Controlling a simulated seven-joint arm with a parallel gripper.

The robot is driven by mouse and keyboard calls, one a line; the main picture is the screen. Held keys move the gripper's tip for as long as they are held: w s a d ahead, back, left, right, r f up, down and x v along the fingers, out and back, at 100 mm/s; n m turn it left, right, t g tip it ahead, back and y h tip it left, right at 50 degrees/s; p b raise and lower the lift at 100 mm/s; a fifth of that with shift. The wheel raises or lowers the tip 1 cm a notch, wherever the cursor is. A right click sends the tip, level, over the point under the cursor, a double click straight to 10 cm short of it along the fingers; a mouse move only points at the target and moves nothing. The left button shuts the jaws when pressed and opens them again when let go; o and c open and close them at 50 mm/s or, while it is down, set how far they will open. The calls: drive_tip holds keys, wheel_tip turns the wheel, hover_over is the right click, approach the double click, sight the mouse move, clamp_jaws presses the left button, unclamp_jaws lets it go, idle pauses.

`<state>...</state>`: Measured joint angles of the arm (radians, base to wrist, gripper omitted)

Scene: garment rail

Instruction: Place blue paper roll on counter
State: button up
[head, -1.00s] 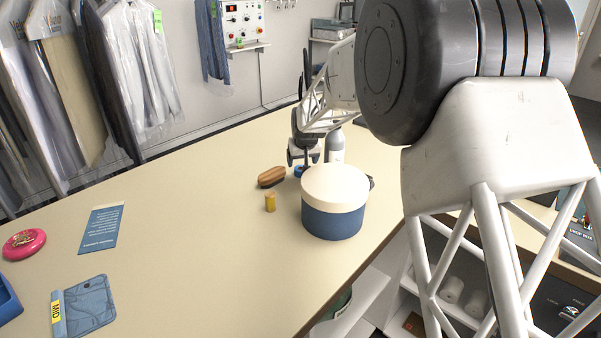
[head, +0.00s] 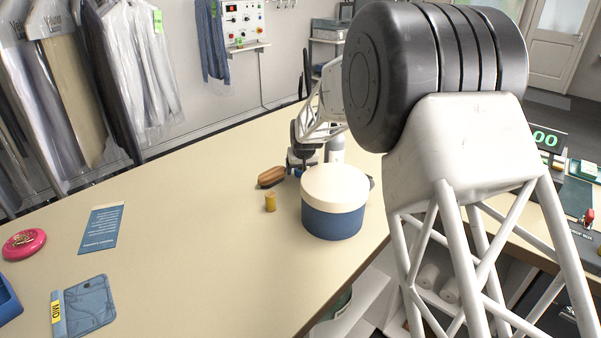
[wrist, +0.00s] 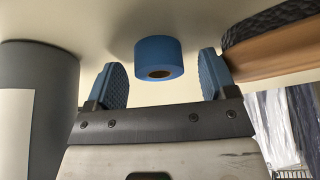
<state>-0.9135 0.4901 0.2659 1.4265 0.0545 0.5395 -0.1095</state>
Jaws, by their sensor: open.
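The blue paper roll (wrist: 160,58) shows in the wrist view between my two blue-padded fingers, with a gap on each side. Its brown core opening faces the camera. In the head view only a small blue bit of the roll (head: 298,172) shows on the counter (head: 180,210), behind the round box. My gripper (wrist: 166,78) is open and holds nothing. In the head view my gripper (head: 301,161) is low over the counter, by the roll, and partly hidden by my arm and the box. I cannot tell how far the fingertips reach past the roll.
A blue round box with a cream lid (head: 335,202) stands in front of the roll. A wooden brush (head: 271,177) lies left of it, and a yellow spool (head: 270,202) stands nearby. A grey bottle (head: 337,148) stands close on the right.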

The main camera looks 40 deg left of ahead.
sight(301, 169)
drive_tip(key=c, duration=1.1)
drive_tip(key=shift+o, duration=0.2)
wheel_tip(301, 169, up, 10)
drive_tip(key=shift+r, duration=0.1)
idle(0.9)
